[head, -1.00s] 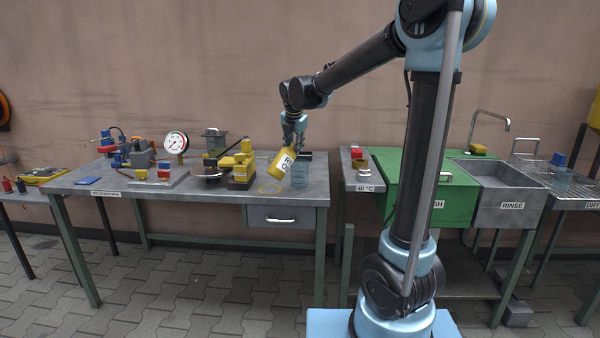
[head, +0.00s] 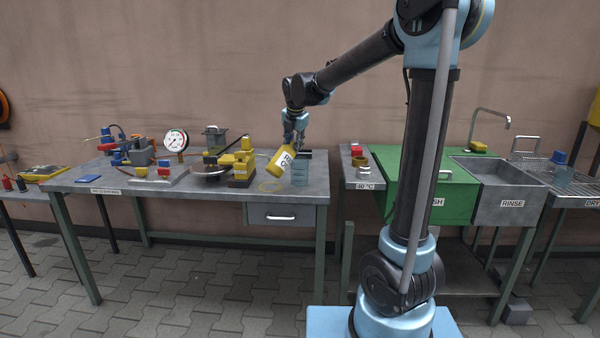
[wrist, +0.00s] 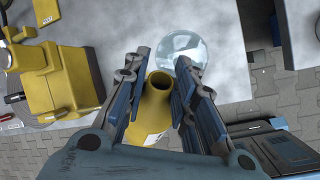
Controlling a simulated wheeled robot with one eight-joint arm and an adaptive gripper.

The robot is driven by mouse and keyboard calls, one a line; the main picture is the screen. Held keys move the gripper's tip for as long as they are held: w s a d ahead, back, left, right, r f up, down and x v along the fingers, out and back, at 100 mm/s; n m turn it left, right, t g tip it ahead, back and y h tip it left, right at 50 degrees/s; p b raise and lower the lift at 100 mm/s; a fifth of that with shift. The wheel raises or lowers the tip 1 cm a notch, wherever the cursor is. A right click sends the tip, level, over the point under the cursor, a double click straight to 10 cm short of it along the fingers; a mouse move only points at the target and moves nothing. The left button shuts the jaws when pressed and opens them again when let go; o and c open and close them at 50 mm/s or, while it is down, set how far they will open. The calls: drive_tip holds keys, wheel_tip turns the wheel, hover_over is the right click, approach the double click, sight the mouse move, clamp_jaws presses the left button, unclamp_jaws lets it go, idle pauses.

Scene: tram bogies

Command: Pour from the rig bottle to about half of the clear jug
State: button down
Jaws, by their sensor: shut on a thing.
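The rig bottle (head: 281,162) is yellow with a white label, and it is tilted with its mouth up toward the right in the head view. My gripper (head: 295,140) is shut on it above the right end of the bench. In the wrist view the bottle's open neck (wrist: 158,82) shows between the two fingers of my gripper (wrist: 160,95). The clear jug (wrist: 185,50) is just beyond the bottle mouth, seen from above as a round glass rim. In the head view the jug (head: 299,175) stands beside the bottle. I cannot tell its liquid level.
The grey bench (head: 120,180) carries a yellow block fixture (head: 242,170), a pressure gauge (head: 175,141) and a blue pad (head: 88,180). A gap separates the bench from the green wash tank (head: 425,190) and the rinse sink (head: 510,188).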

drive_tip(key=shift+w+f+g+y+p, duration=0.1)
drive_tip(key=shift+f+g+y+p, duration=0.55)
drive_tip(key=shift+p, duration=0.7)
idle(1.2)
drive_tip(key=shift+f+m+g, duration=0.25)
drive_tip(key=shift+m+g, duration=0.05)
drive_tip(key=shift+g, duration=0.05)
idle(1.0)
drive_tip(key=shift+d+r+g+y, duration=0.1)
drive_tip(key=shift+d+g+y, duration=0.05)
drive_tip(key=shift+g+y, duration=0.55)
idle(1.7)
drive_tip(key=shift+w+d+g+y, duration=0.2)
drive_tip(key=shift+w+g+y, duration=0.1)
drive_tip(key=shift+w+y, duration=0.05)
idle(1.4)
